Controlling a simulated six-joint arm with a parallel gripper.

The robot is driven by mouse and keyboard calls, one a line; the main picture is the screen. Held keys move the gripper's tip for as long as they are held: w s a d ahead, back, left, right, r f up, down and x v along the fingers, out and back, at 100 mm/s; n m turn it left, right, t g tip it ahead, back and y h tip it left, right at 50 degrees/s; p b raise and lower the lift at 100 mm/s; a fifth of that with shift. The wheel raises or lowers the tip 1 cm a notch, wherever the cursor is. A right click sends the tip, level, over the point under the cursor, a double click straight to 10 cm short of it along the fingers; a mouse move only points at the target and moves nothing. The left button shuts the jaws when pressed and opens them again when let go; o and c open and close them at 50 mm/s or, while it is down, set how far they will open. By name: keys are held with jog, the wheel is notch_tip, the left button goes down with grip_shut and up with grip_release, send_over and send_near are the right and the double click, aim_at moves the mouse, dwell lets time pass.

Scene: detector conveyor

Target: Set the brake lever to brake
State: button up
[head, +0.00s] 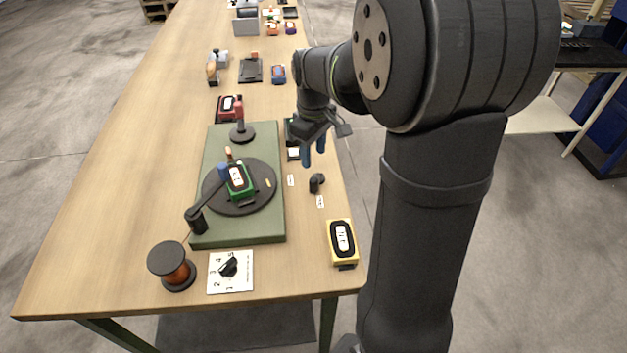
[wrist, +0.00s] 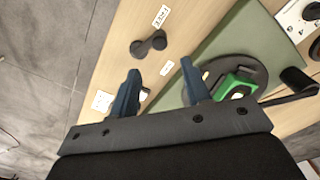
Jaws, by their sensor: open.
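The brake lever (head: 316,183) is a small black lever near the right table edge, right of the green base. It also shows in the wrist view (wrist: 149,44), lying crosswise between two white labels. The label on one side (wrist: 161,16) seems to read FREE; the other label (wrist: 166,68) is too small to read. I cannot tell which label the lever is set to. My gripper (head: 313,151) is open and empty, pointing down above the table, beyond the lever in the head view. In the wrist view its blue fingers (wrist: 160,76) are apart, and the lever is ahead of them, not between them.
The green base (head: 211,238) carries a dark turntable (head: 262,200) with a green detector (head: 239,180) and black arm (head: 207,202). A yellow detector (head: 341,243), numbered dial plate (head: 230,272) and copper spool (head: 173,267) stand nearer. The table's left side is clear.

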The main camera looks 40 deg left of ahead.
aim_at(313, 179)
notch_tip(313, 179, down, 11)
jog(key=shift+r, duration=0.2)
grip_shut()
